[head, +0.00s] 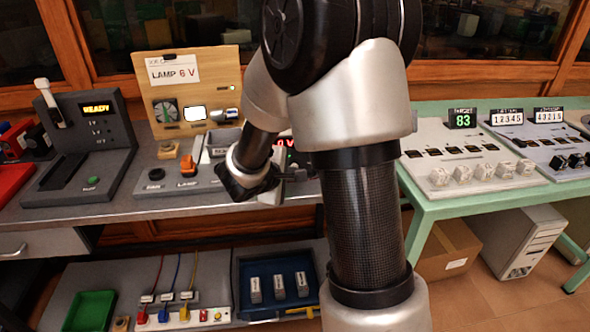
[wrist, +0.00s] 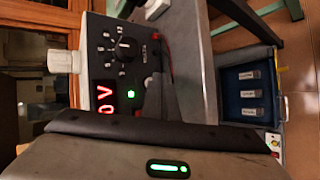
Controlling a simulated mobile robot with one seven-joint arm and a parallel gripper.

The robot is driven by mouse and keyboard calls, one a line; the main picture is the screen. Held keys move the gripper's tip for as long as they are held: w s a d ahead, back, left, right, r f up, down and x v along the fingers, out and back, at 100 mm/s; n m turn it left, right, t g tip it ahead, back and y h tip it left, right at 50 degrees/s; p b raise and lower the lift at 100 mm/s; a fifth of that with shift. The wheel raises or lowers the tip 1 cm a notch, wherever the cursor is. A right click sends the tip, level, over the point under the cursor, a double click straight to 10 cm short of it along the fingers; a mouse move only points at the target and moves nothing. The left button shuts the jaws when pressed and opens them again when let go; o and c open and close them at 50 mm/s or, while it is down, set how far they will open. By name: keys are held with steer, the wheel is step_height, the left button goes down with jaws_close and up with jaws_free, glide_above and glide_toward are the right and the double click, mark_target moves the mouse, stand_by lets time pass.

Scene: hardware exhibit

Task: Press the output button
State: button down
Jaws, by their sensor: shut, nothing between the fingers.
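My gripper (head: 274,190) is shut and empty, low in front of the supply. I cannot tell whether it touches anything.
A wooden lamp board (head: 218,70) marked LAMP 6 V stands left of my arm, with a switch panel (head: 205,178) in front. A READY machine (head: 100,125) stands further left. A green table (head: 440,200) with counters is right. A blue tray (head: 250,300) sits below.

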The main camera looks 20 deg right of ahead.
steer(key=shift+w, duration=0.25)
stand_by(0.4)
steer(key=shift+s, duration=0.1)
steer(key=shift+s+a, duration=0.1)
steer(key=shift+s, duration=0.3)
steer(key=shift+s, duration=0.1)
steer(key=s, duration=0.2)
steer(key=s+a, duration=0.1)
steer(key=s, duration=0.2)
steer(key=shift+s+a, duration=0.3)
steer(key=shift+a, duration=0.05)
